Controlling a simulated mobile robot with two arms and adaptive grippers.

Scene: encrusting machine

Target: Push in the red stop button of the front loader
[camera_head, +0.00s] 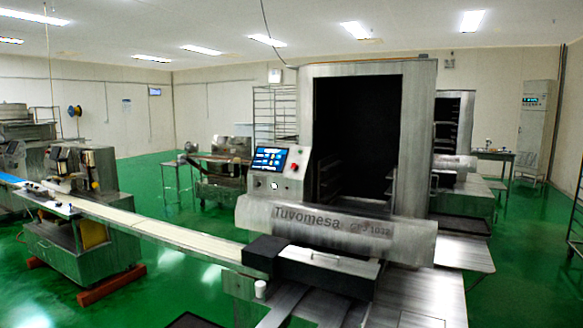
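The front loader is a large steel machine (418,110) marked "Tuvomesa", with a tall dark opening, standing right of the middle. A grey control panel (262,183) on its left side holds a lit blue touchscreen (270,158). The small red stop button (294,167) is just right of the screen. It is too small to tell whether it is pushed in. A small white round control (274,186) sits below the screen. Neither of my grippers shows in the head view.
A long white conveyor (160,228) runs from the left to a black block (264,256) at the machine's front. Other steel machines (75,195) stand at the left. Open green floor (170,285) lies at the front left. A white cabinet (534,130) stands at the far right.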

